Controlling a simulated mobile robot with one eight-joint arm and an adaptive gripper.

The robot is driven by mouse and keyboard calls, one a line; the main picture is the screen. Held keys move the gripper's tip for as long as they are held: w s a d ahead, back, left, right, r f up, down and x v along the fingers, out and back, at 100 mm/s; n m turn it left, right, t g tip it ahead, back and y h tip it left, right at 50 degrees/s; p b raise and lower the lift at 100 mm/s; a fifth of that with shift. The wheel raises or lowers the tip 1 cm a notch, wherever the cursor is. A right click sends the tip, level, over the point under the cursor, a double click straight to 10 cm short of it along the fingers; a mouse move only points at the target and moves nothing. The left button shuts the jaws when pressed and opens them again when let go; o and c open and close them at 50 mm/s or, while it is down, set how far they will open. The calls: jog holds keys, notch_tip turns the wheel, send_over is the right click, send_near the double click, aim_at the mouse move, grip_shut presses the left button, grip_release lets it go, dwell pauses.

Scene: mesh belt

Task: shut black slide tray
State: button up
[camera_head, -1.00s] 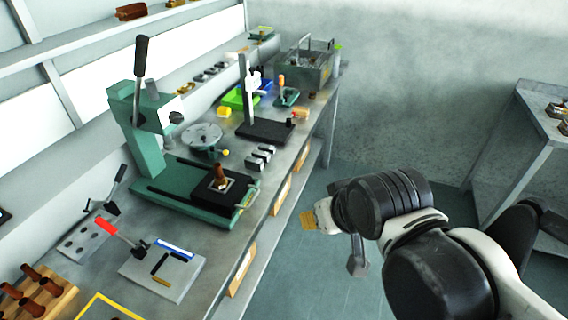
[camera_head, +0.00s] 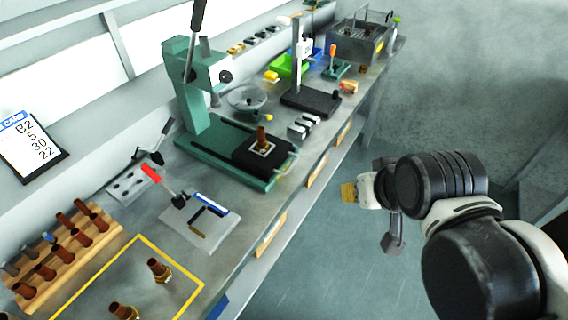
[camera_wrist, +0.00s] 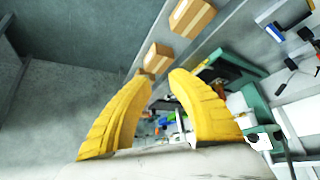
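The black slide tray (camera_head: 250,152) sits on the green base of a lever press (camera_head: 205,75) on the bench. It appears drawn out toward the bench's front edge, clear of the press column. A brown upright peg (camera_head: 262,138) stands in a pale square on it. My gripper (camera_head: 348,193) is over the floor in front of the bench, to the right of the tray and apart from it. In the wrist view my yellow fingers (camera_wrist: 163,76) are spread with nothing between them. The green press shows at the right there, but the tray is hard to make out.
A red-handled clamp plate (camera_head: 200,220), a wooden peg rack (camera_head: 65,255) and a yellow-outlined area (camera_head: 190,310) with brown pegs lie on the near bench. A black stand (camera_head: 308,103) and a grey bin (camera_head: 357,45) are farther back. The floor beside the bench is clear.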

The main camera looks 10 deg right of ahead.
aim_at(250, 150)
jog(key=shift+w+m, duration=0.2)
jog(key=shift+m, duration=0.3)
grip_shut()
jog(key=w+a+f+m+g+y+p, duration=0.1)
jog(key=w+f+m+y, duration=0.3)
jog(key=m, duration=0.8)
jog(key=w+a+f+m+g+y+p, duration=0.15)
jog(key=w+m, duration=0.45)
jog(key=m, duration=0.7)
jog(key=shift+t+y, duration=0.35)
jog(key=shift+y, duration=0.1)
jog(key=shift+w+a+r+b+x, duration=0.25)
jog(key=shift+b+x, duration=0.7)
jog(key=shift+x, duration=1.1)
jog(key=shift+w+a+r+b+x, duration=0.25)
jog(key=shift+b+x, duration=0.65)
jog(key=shift+x, duration=1.1)
jog(key=shift+w+a+r+b+x, duration=0.1)
jog(key=shift+w+r+b+x, duration=0.25)
jog(key=shift+b+x, duration=1.15)
jog(key=shift+w+a+f+p, duration=0.2)
jog(key=shift+a+f+p, duration=0.05)
jog(key=shift+f+p, duration=0.25)
jog(key=w+a, duration=0.3)
jog(key=a, duration=0.1)
jog(key=w+a, duration=0.3)
jog(key=a, duration=0.1)
jog(key=w+a, duration=0.4)
jog(key=shift+a, duration=0.4)
